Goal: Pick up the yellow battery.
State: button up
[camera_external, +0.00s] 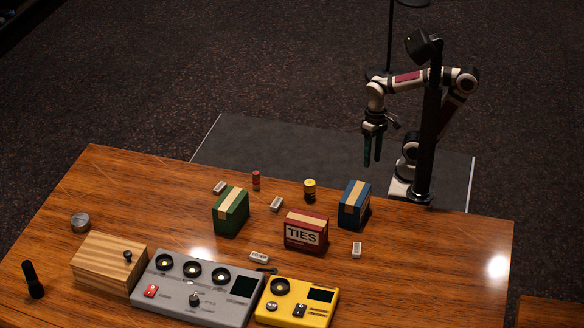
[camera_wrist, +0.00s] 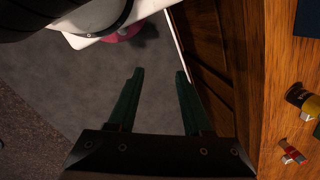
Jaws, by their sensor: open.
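The yellow battery (camera_external: 309,189) stands upright near the far edge of the desk, with a yellow upper part and a dark lower part. It also shows at the right edge of the wrist view (camera_wrist: 303,100). My gripper (camera_external: 372,163) hangs fingers-down above and beyond the desk's far edge, to the right of the battery and apart from it. In the wrist view my gripper (camera_wrist: 159,72) shows two dark green fingers spread apart with nothing between them.
A blue box (camera_external: 355,204), a red TIES box (camera_external: 306,231) and a green box (camera_external: 230,211) stand near the battery. A red battery (camera_external: 256,180) stands to its left. Several small white blocks lie around. A grey mixer (camera_external: 196,288) and a yellow device (camera_external: 297,302) sit in front.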

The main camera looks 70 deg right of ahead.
dwell(0.3)
jog(key=o, duration=0.4)
jog(key=m+g+y, duration=0.6)
jog(key=m+y, duration=0.1)
jog(key=y, duration=0.3)
send_near(308, 181)
jog(key=x, duration=0.6)
jog(key=f+x, duration=0.1)
jog(key=x, duration=0.2)
jog(key=shift+s+f, duration=0.15)
jog(key=shift+s, duration=0.05)
